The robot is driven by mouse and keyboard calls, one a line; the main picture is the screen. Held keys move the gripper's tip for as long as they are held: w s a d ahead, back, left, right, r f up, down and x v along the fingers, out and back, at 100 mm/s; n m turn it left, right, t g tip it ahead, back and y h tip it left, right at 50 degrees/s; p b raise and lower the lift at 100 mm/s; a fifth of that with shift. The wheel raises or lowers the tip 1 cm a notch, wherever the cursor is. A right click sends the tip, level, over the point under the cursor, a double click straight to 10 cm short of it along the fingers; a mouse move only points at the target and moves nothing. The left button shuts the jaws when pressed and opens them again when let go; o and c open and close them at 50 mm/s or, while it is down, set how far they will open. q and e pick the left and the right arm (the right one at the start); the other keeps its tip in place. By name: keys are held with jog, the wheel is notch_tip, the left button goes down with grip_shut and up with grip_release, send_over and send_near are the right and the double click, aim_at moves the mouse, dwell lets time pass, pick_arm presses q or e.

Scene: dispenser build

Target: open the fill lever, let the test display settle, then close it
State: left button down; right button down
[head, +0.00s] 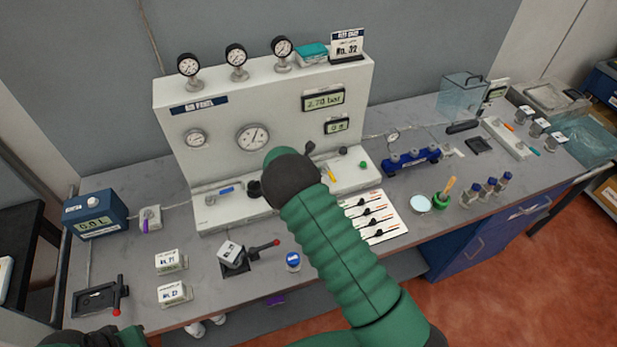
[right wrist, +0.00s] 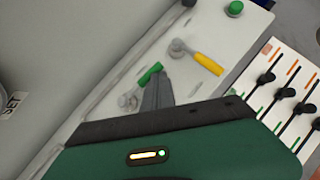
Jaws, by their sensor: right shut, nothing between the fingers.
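A white bench panel (head: 228,112) carries the dials. Its larger display (head: 323,100) reads about 2.70 bar, and a smaller one (head: 337,125) shows a short, unclear value. On the panel's ledge are a blue-handled lever (head: 226,189), a yellow-handled lever (right wrist: 207,64) and a green-handled lever (right wrist: 150,73); I cannot read which is the fill lever. My right gripper (right wrist: 160,80) is shut and empty, its tips right beside the green handle; contact is unclear. My right arm hides the green lever in the head view. My left gripper's fingers are out of view.
A green button (right wrist: 235,8) stands beyond the yellow lever. A slider board (head: 375,217) lies just right of my arm. A blue valve block (head: 412,160) stands on the right.

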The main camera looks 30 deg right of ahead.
jog(key=shift+w+d+f, duration=0.1)
jog(key=shift+d, duration=0.3)
jog(key=shift+w, duration=0.15)
dwell(0.4)
